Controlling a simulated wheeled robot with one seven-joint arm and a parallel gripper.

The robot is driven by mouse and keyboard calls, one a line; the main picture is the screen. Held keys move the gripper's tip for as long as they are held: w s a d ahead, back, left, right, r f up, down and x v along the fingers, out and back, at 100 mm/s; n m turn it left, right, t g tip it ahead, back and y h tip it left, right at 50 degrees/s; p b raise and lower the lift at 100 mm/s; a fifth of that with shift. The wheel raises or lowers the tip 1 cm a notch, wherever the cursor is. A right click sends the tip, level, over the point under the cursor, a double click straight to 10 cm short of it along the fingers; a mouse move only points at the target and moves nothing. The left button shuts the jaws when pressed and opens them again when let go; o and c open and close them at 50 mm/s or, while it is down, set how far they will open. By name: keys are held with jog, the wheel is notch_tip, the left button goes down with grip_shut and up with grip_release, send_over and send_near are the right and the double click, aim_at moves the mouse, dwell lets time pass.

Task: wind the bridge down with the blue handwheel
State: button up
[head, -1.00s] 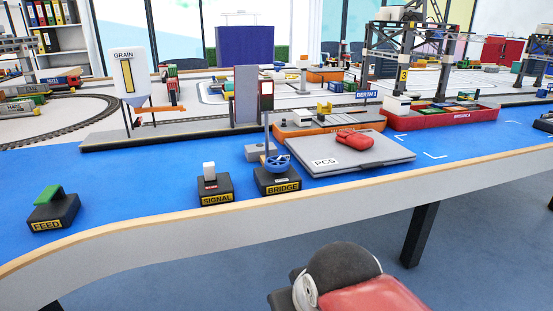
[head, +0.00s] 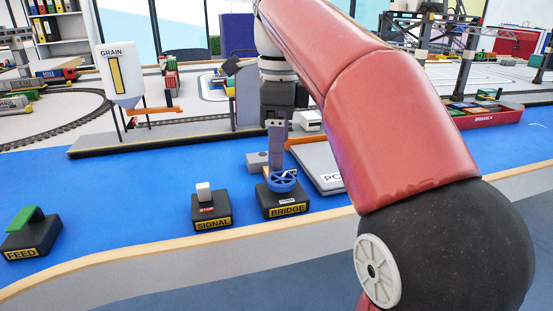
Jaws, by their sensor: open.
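The blue handwheel (head: 284,181) sits on top of the black box labelled BRIDGE (head: 288,208), near the front of the blue table top. My arm reaches in from the lower right, and my gripper (head: 277,160) points down just above and behind the wheel. The gripper is open, with a grey finger showing side-on. I cannot tell whether it touches the wheel. An upright grey slab (head: 246,102), which looks like the raised bridge, stands behind, partly hidden by my arm.
The SIGNAL box (head: 212,212) with its white lever stands close left of the wheel. The FEED box (head: 32,235) is farther left. The PC5 laptop-like slab (head: 318,165) lies right, partly covered by my arm. The grain hopper (head: 122,75) stands behind.

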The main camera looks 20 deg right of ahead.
aim_at(280, 178)
jog(key=shift+w+d+r+m, duration=0.1)
jog(key=shift+w+r+m, duration=0.15)
jog(key=shift+w+m, duration=0.15)
jog(key=shift+f, duration=0.15)
notch_tip(280, 178, down, 7)
jog(key=b, duration=0.2)
jog(key=shift+f+b, duration=0.15)
jog(key=shift+b, duration=0.15)
jog(key=c, duration=1)
